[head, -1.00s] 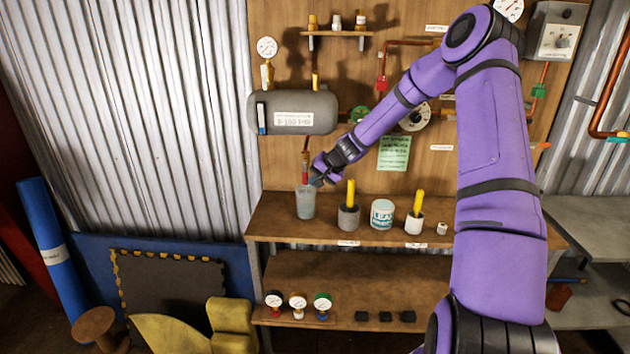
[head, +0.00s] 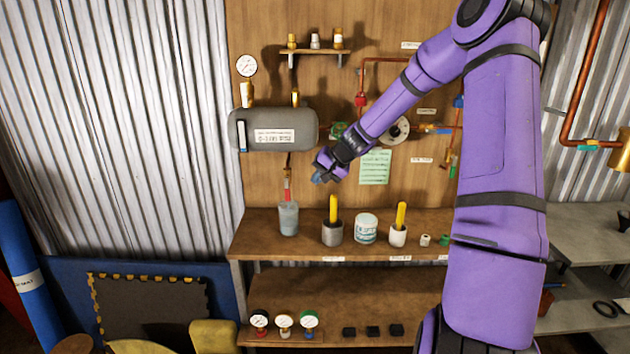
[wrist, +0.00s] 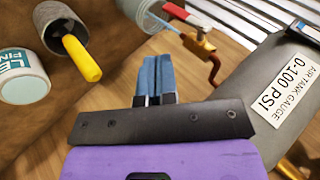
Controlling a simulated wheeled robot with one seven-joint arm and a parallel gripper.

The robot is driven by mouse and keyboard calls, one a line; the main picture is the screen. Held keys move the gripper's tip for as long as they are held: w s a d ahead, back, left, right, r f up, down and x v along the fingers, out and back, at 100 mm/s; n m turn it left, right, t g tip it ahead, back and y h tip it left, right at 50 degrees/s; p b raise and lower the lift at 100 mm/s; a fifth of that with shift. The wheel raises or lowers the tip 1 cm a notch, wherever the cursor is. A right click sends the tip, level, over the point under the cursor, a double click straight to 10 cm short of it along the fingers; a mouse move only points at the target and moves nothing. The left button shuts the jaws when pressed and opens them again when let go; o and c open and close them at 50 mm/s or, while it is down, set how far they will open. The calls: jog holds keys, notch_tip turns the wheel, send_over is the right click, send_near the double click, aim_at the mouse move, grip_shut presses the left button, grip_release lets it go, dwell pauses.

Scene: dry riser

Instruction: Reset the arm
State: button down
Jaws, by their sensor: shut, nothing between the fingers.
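My purple arm reaches from the right across the board in the head view. My gripper (head: 321,178) is in front of the wooden board, above the shelf and to the right of the red-handled valve (head: 287,186). In the wrist view my gripper (wrist: 155,72) has its blue fingers together with nothing between them. The grey tank (head: 273,129) is to the upper left of the gripper, apart from it. A cup with a yellow handle (head: 332,229) stands on the shelf below the gripper.
On the upper shelf (head: 262,222) stand a clear cup (head: 288,219), a white-blue tin (head: 366,229) and a white cup with a yellow handle (head: 398,232). Several gauges and black blocks sit on the lower shelf. Copper pipes and a dial (head: 397,131) are close to the forearm.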

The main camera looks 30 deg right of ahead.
dwell(0.4)
jog(key=s+a+r+n+g+h, duration=0.3)
jog(key=s+a+r+n, duration=0.3)
jog(key=s+a+r, duration=1)
jog(key=s+a+r+n, duration=0.1)
jog(key=s+r, duration=0.1)
jog(key=s, duration=0.9)
jog(key=s+a+r+n+t+h, duration=0.1)
jog(key=s, duration=1.1)
jog(key=shift+a+r, duration=0.35)
jog(key=shift+r, duration=0.05)
